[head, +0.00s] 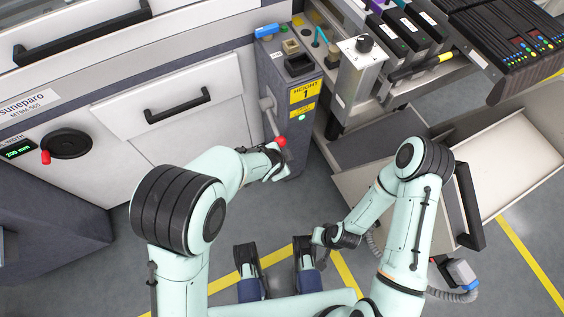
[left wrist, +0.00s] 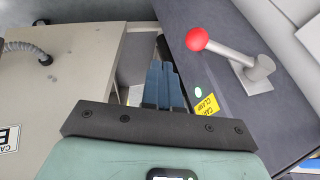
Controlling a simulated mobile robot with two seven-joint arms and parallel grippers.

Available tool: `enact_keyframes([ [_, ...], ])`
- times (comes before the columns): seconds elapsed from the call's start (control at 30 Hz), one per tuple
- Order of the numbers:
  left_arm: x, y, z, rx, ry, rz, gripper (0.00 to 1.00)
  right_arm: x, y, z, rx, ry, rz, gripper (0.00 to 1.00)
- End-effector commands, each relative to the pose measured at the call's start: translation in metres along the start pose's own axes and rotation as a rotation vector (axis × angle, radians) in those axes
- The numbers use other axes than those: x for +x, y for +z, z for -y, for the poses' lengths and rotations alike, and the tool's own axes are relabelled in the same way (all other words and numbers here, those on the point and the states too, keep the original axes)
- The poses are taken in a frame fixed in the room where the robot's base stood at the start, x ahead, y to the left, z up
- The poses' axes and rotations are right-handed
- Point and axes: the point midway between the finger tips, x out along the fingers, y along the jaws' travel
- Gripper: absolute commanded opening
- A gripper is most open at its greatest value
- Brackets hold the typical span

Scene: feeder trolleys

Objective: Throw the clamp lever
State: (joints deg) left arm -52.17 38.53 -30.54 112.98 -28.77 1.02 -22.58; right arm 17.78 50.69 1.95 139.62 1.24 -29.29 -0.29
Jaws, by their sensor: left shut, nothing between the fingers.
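The clamp lever has a red ball knob (head: 281,141) on a grey shaft and sits on the dark grey post (head: 290,150). In the left wrist view the red knob (left wrist: 197,39) is up and right of my fingers, its shaft running right to a pivot (left wrist: 262,68). My left gripper (head: 284,168) is just below the knob in the head view. In the left wrist view its blue fingers (left wrist: 163,85) are together and empty, apart from the knob. My right gripper (head: 318,237) is low in the middle, away from the lever; its fingers are too small to judge.
A yellow clamp label (left wrist: 206,105) is on the post beside my left fingers. A "HEIGHT 1" label (head: 303,92) is higher up. A white drawer cabinet (head: 190,125) stands left. An open drawer (head: 400,190) and a feeder trolley (head: 510,40) stand right. Grey floor lies between.

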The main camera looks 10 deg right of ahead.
Motion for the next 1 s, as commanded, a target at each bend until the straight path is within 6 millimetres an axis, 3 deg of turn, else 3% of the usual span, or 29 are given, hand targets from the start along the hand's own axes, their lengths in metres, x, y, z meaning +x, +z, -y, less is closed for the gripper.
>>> enact_keyframes([
  [0.23, -0.017, 0.002, -0.013, 0.0, 0.0, 0.0, 0.0, -0.005, 0.007, 0.002, -0.002, -0.001, 0.021, 0.0],
  [0.83, -0.017, 0.002, -0.014, -0.001, 0.0, 0.0, 0.0, -0.005, 0.007, 0.002, -0.002, -0.001, 0.021, 0.0],
  [0.93, -0.013, 0.011, -0.016, -0.028, 0.009, 0.008, 0.0, -0.005, 0.007, 0.002, -0.002, -0.001, 0.021, 0.0],
  [1.0, -0.004, 0.028, -0.022, -0.089, 0.03, 0.025, 0.0, -0.005, 0.007, 0.002, -0.002, -0.001, 0.021, 0.0],
])
